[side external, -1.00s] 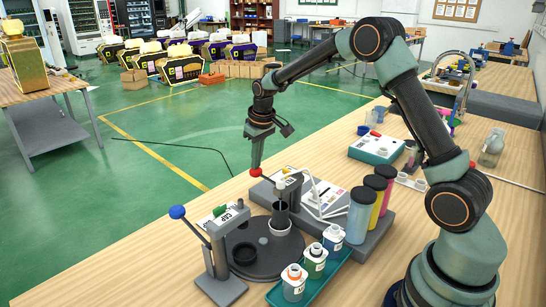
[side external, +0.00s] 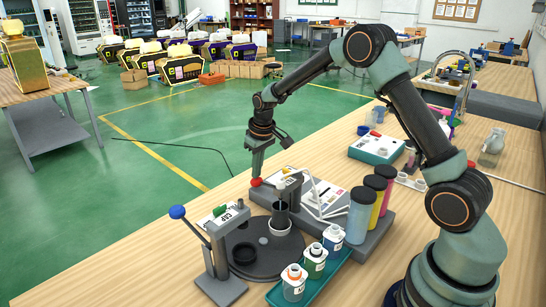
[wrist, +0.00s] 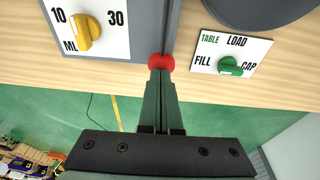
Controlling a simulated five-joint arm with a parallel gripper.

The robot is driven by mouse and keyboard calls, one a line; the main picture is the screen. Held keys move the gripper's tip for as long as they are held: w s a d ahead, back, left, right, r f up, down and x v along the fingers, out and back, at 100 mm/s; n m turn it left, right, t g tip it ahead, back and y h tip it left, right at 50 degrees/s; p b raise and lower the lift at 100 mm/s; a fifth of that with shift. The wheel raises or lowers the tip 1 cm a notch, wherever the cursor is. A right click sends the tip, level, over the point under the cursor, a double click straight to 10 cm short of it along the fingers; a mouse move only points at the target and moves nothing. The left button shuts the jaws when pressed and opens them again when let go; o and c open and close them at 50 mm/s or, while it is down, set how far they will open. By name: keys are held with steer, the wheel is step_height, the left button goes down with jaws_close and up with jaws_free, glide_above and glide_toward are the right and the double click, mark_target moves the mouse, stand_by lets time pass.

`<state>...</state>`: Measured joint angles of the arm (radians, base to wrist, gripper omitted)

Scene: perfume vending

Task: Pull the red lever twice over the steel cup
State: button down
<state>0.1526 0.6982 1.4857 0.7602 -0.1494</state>
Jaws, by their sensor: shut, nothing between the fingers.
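The red lever's ball knob (side external: 256,182) sticks out at the left of the filling station (side external: 285,186). It also shows in the wrist view (wrist: 161,62). My gripper (side external: 256,174) is shut and empty, pointing down, with its tips at the top of the red knob and seemingly touching it. In the wrist view, the closed fingertips (wrist: 160,74) meet the knob. The steel cup (side external: 281,228) stands on the dark round turntable (side external: 262,258) below the station's head, with a dark cylinder above it, partly hiding the cup's inside.
A blue-knobbed lever (side external: 177,212) stands on the capping press at front left. A teal tray (side external: 318,287) holds three white-necked bottles. Tall coloured cylinders (side external: 361,215) stand right of the station. The wrist view shows a yellow dial (wrist: 88,31) and a green dial (wrist: 230,67).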

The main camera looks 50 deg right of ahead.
step_height(320, 180, up, 9)
stand_by(1.3)
stand_by(0.8)
steer(key=shift+f, duration=1.55)
steer(key=shift+f, duration=0.15)
stand_by(1.5)
